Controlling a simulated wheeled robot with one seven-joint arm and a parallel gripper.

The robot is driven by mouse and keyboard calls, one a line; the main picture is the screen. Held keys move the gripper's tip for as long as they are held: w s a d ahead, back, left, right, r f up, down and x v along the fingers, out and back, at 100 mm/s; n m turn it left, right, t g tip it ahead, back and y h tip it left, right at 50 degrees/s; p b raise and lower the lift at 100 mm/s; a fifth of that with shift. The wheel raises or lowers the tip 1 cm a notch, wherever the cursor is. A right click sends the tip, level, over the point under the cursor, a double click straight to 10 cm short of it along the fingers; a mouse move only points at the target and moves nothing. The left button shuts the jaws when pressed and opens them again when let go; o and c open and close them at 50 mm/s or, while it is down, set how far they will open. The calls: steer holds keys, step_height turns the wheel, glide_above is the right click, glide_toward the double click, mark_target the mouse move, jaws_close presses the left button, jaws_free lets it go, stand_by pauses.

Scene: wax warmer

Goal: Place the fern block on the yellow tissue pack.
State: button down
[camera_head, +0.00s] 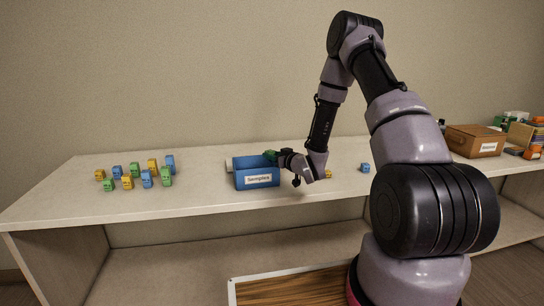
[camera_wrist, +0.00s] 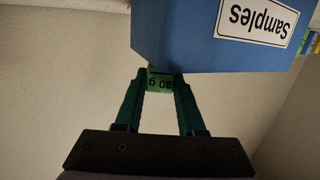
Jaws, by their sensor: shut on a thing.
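A green block marked "30 g" (camera_wrist: 159,80) sits between the tips of my gripper (camera_wrist: 160,88) in the wrist view. I take it to be the fern block. My gripper (camera_head: 273,155) is shut on it, close to the blue Samples box (camera_head: 257,180), at the box's upper right in the head view. The Samples box (camera_wrist: 205,55) is just beside the block in the wrist view; I cannot tell if they touch. I cannot clearly pick out a yellow tissue pack. A small yellow item (camera_head: 328,174) shows beside my wrist, too small to identify.
Several small yellow, green and blue blocks (camera_head: 137,171) stand at the left of the shelf top. A blue block (camera_head: 365,168) stands right of my wrist. A brown box (camera_head: 475,142) is at the right. The shelf top between the left blocks and the Samples box is clear.

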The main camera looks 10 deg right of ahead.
steer(key=shift+f, duration=0.15)
steer(key=shift+f, duration=0.45)
steer(key=c, duration=0.5)
jaws_free()
